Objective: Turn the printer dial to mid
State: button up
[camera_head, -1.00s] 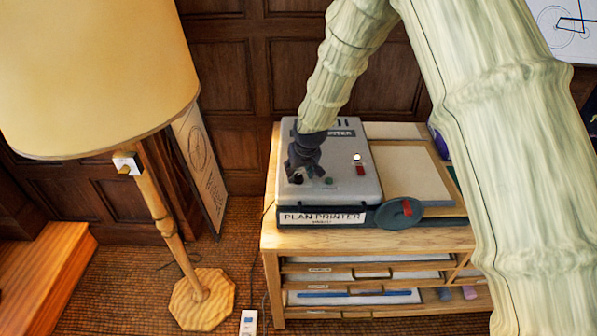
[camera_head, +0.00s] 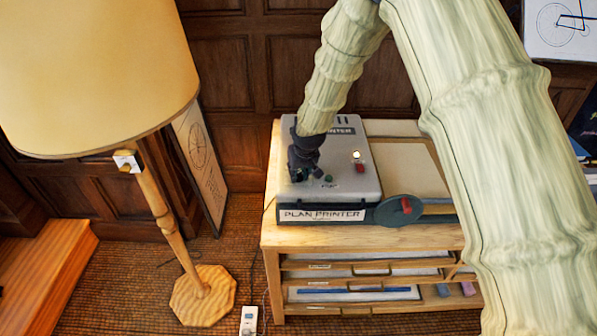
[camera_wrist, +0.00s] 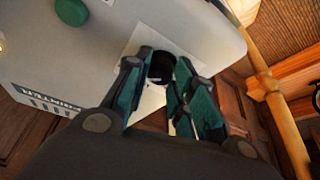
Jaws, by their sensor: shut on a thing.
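The grey plan printer (camera_head: 350,185) sits on the wooden cabinet. My gripper (camera_head: 303,174) points down over the left side of its top panel. In the wrist view my gripper (camera_wrist: 160,82) has its fingers shut around a dark round dial (camera_wrist: 161,66), which sits on a pale label plate on the printer's panel. The fingers hide much of the dial, and its marks and setting cannot be read. A green button (camera_head: 329,178) is just right of the gripper; it also shows in the wrist view (camera_wrist: 71,11).
A red switch (camera_head: 359,166) and a lit round lamp (camera_head: 356,155) are on the printer's right side. A dark round-ended part with a red piece (camera_head: 406,205) is at its front right corner. A floor lamp (camera_head: 160,205) stands left of the wooden cabinet (camera_head: 290,238).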

jog(key=shift+n, duration=0.3)
jog(key=n, duration=0.1)
jog(key=n+y, duration=0.1)
jog(key=n, duration=0.1)
jog(key=shift+w+d+n+g+y, duration=0.1)
jog(key=shift+d+n+g+y, duration=0.1)
jog(key=shift+n+g+y, duration=0.15)
jog(key=n+g, duration=0.1)
jog(key=n, duration=0.1)
jog(key=n+g+y+b, duration=0.1)
jog(key=n, duration=0.2)
jog(key=shift+w+d, duration=0.15)
jog(key=shift+n, duration=0.35)
grip_shut()
jog(key=o, duration=1)
grip_release()
jog(key=shift+o, duration=0.2)
jog(key=shift+r, duration=0.1)
